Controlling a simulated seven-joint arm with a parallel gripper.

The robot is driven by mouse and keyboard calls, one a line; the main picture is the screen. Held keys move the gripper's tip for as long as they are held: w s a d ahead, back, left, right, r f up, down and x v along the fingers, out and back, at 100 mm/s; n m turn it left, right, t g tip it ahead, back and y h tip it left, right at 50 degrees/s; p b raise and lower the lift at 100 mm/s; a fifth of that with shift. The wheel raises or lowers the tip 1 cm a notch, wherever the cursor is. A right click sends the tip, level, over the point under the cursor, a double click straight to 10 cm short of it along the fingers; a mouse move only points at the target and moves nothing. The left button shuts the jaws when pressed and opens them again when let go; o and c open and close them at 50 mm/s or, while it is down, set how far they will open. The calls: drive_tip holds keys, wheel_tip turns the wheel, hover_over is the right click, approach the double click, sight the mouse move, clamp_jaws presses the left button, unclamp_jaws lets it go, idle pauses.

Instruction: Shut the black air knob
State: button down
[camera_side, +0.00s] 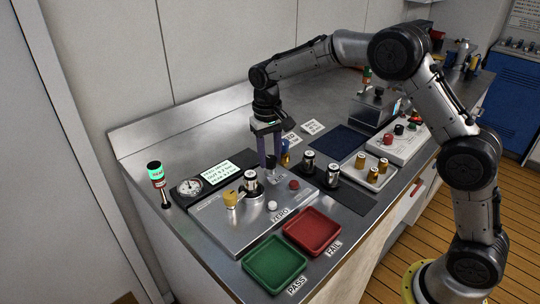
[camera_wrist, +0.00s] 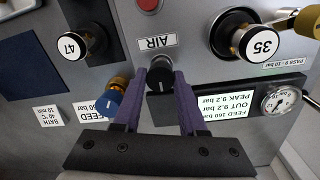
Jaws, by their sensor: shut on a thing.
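The black air knob (camera_wrist: 160,78) sits on the steel fill panel (camera_side: 225,222) by the AIR label (camera_wrist: 156,42). A short pale line shows on its face. My gripper (camera_wrist: 162,76) has two purple fingers, one on each side of the knob, and is shut on it. In the side view my gripper (camera_side: 270,160) points down at the panel, and its fingers partly hide the knob. The display (camera_wrist: 222,107) reads feed 160 bar, out 9.2 bar and peak 9.2 bar.
A blue-capped brass valve (camera_wrist: 112,97) stands close beside one finger. Cylinders marked 47 (camera_wrist: 72,46) and 35 (camera_wrist: 258,42) stand nearby. A red button (camera_side: 294,184), a white button (camera_side: 272,205), a green tray (camera_side: 275,265) and a red tray (camera_side: 312,231) lie nearer the front.

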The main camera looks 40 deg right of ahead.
sight(267, 159)
drive_tip(key=shift+a, duration=0.1)
drive_tip(key=shift+c, duration=2.4)
unclamp_jaws()
wheel_tip(267, 159, up, 14)
drive_tip(key=shift+a, duration=0.3)
drive_tip(key=shift+w, duration=0.1)
